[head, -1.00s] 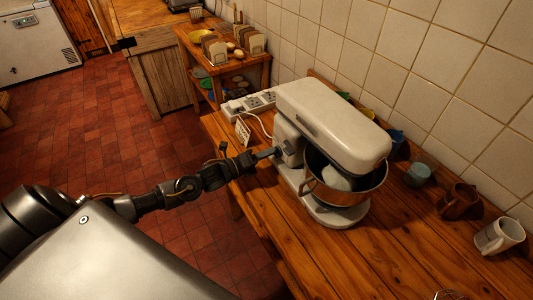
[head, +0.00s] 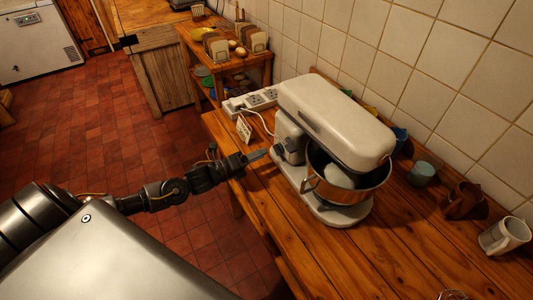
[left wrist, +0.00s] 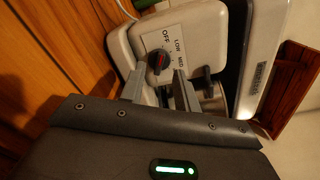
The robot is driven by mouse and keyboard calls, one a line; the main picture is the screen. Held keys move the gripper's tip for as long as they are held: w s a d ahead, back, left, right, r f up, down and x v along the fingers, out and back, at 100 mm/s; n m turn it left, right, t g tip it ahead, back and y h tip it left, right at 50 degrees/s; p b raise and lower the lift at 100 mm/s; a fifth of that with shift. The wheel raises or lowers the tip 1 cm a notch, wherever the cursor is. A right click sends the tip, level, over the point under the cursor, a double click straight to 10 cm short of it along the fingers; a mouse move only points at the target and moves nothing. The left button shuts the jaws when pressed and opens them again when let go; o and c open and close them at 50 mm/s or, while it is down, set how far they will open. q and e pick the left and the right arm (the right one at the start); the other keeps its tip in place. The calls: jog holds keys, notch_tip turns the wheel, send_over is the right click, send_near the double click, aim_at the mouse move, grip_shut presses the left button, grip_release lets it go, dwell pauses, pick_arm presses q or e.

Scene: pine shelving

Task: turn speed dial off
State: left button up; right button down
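A cream stand mixer (head: 330,115) stands on the wooden counter, its steel bowl (head: 345,190) under the head. In the left wrist view its side panel carries a round black speed dial (left wrist: 158,62) with a red mark. The labels OFF, LOW and MED are printed around the dial; I cannot tell surely which one the mark points to. My left gripper (head: 260,155) is just left of the mixer's side, apart from it. In the left wrist view my left gripper (left wrist: 160,92) has its fingers spread, empty, below the dial. My right gripper is not in view.
A power strip (head: 250,101) and a small card (head: 244,128) are behind the mixer's left side. Mugs and cups, including a white mug (head: 504,236), line the tiled wall at right.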

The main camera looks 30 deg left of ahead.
pick_arm(q)
jog(key=b+v, duration=0.1)
jog(key=v, duration=0.5)
jog(key=shift+f, duration=0.15)
jog(key=shift+s+a, duration=0.25)
jog(key=shift+s, duration=0.15)
jog(key=shift+s, duration=0.1)
